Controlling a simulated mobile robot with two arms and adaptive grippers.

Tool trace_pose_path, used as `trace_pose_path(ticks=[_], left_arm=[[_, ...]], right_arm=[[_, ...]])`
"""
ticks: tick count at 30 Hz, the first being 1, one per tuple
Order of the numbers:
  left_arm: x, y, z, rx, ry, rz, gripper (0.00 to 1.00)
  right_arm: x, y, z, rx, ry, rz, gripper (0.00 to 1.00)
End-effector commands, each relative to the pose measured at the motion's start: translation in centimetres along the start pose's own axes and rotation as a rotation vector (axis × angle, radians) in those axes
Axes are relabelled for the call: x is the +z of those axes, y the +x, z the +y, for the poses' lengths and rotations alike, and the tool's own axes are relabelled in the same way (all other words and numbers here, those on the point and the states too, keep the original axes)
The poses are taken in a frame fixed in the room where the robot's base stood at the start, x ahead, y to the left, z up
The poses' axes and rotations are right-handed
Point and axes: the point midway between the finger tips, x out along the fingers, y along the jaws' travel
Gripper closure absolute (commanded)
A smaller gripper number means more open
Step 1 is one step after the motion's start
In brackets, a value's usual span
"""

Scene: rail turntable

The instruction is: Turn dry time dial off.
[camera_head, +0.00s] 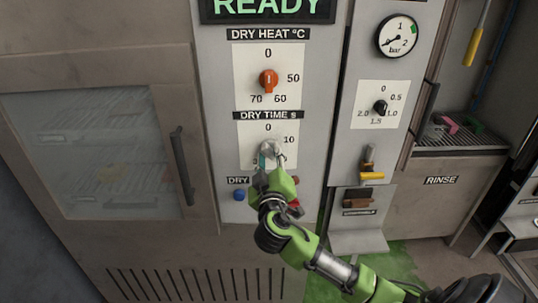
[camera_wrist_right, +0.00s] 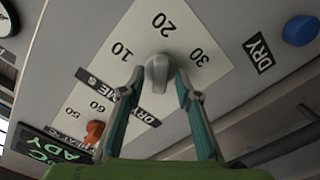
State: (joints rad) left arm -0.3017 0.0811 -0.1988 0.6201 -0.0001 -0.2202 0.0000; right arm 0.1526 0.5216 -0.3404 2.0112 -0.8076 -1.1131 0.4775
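The dry time dial is a pale grey knob (camera_head: 268,147) on a white plate under the "DRY TIME s" label (camera_head: 268,115). In the right wrist view the knob (camera_wrist_right: 157,73) stands between the fingertips of my right gripper (camera_wrist_right: 160,74), with 10, 20 and 30 printed around it. The right gripper (camera_head: 270,156) is open, one finger on each side of the knob, with small gaps showing. The fingers partly hide the knob and lower numbers in the head view. I cannot tell exactly where the knob points. My left gripper is not in view.
The orange dry heat dial (camera_head: 268,80) sits above. A blue button (camera_head: 239,195) is below left, beside the DRY label. A glass-doored cabinet (camera_head: 100,150) with a dark handle (camera_head: 182,165) is left. A black dial (camera_head: 380,107), gauge (camera_head: 398,37) and yellow-handled lever (camera_head: 371,176) are right.

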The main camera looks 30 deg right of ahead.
Motion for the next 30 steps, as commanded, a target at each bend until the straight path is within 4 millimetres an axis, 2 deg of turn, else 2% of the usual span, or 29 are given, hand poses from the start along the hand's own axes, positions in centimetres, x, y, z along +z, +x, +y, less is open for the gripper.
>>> trace_pose_path(ticks=[7, 10, 11, 23, 30], left_arm=[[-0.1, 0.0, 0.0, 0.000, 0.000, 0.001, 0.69], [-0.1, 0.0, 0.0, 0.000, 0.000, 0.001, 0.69], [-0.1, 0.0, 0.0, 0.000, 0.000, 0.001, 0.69], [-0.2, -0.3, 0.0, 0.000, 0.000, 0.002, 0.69], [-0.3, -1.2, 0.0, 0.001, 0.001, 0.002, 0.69]], right_arm=[[0.0, 0.1, 0.0, 0.000, 0.000, 0.001, 0.69], [0.0, 0.0, 0.0, 0.000, -0.001, 0.001, 0.95], [0.0, 0.0, 0.0, 0.000, -0.001, 0.001, 1.00], [-0.1, 0.0, 0.0, 0.000, -0.036, -0.001, 1.00], [-0.1, 0.0, 0.1, -0.001, -0.170, -0.002, 1.00]])
